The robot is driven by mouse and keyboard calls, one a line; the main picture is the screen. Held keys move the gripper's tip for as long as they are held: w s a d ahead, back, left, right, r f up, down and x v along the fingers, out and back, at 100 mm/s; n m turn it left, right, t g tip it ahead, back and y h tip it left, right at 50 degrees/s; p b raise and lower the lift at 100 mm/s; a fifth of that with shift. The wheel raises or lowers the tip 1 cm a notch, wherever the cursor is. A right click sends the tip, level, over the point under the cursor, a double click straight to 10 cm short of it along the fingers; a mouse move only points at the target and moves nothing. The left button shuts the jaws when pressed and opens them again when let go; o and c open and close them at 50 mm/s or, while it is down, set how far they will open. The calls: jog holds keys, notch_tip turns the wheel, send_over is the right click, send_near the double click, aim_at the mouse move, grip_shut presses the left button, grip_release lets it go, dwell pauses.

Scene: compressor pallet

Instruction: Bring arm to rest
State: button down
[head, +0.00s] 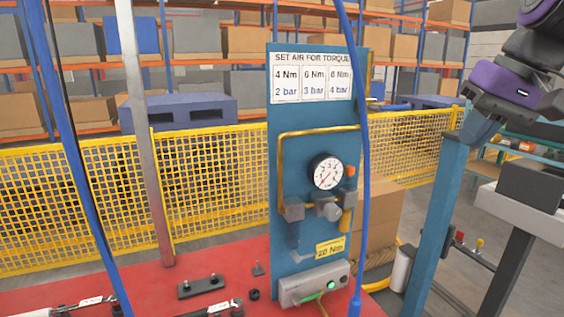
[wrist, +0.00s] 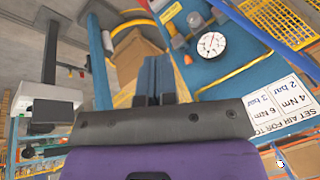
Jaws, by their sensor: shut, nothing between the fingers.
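My arm is raised at the upper right of the head view, with purple and dark grey links. My gripper (head: 478,128) is at its lower end, beside the top of a blue post. In the wrist view my gripper (wrist: 155,75) shows its two blue-grey fingers side by side, shut with nothing between them. The blue panel (head: 285,120) stands to the left of the gripper, apart from it. It carries a round white gauge (head: 327,172), brass piping and a torque chart (head: 312,78). The gauge also shows in the wrist view (wrist: 211,45), upside down.
A red bench top (head: 235,262) holds a black plate with pins (head: 201,286) and tools. A grey box with a green light (head: 314,283) sits at the panel's foot. Blue hoses hang in front. A yellow mesh fence (head: 215,180) and shelves stand behind. A blue post (head: 437,220) is close below the gripper.

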jog(key=s+d+f+t+h, duration=0.1)
jog(key=s+f+t+h, duration=0.1)
jog(key=s+f, duration=0.7)
jog(key=s+h, duration=0.1)
jog(key=s, duration=0.1)
jog(key=shift+s+d+n, duration=0.25)
jog(key=shift+s+n, duration=0.05)
jog(key=shift+n, duration=0.1)
